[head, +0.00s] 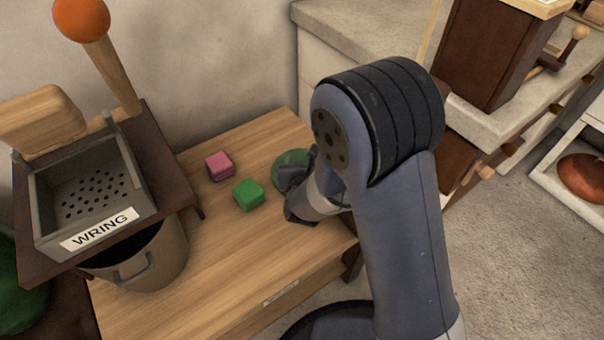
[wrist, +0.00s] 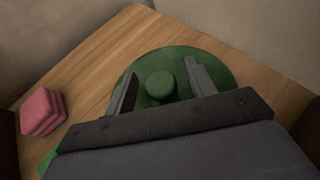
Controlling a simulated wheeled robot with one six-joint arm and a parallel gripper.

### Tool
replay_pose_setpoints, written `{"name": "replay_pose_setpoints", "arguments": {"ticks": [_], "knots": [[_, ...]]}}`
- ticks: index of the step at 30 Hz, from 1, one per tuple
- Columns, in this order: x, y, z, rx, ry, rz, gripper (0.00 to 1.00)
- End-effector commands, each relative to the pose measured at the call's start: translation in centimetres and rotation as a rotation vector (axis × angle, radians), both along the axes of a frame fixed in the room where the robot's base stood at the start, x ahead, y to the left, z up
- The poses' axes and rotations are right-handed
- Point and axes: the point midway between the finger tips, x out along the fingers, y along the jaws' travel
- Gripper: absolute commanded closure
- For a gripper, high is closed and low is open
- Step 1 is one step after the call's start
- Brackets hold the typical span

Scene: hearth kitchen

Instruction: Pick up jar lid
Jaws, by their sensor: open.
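The jar lid is a round dark green disc with a raised knob in its middle. It lies on the wooden table, and in the wrist view the lid (wrist: 215,68) shows beyond my gripper (wrist: 160,80). My gripper is open, with one finger on each side of the knob; I cannot tell whether either finger touches it. In the head view the lid (head: 283,168) is partly hidden behind my gripper (head: 290,190) and arm.
A pink block (head: 220,166) and a green block (head: 248,195) sit on the table (head: 215,270) left of the lid. A wringer box (head: 95,190) labelled WRING stands above a bucket (head: 145,265) at the left. A wall rises behind the table.

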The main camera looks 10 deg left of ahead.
Motion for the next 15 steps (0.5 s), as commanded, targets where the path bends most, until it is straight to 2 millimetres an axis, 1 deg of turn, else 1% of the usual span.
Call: {"name": "replay_pose_setpoints", "arguments": {"ticks": [6,15], "knots": [[0.07,0.03,0.03,0.0,0.0,0.0,0.47],[0.05,0.01,0.03,0.001,0.0,0.0,0.72]]}}
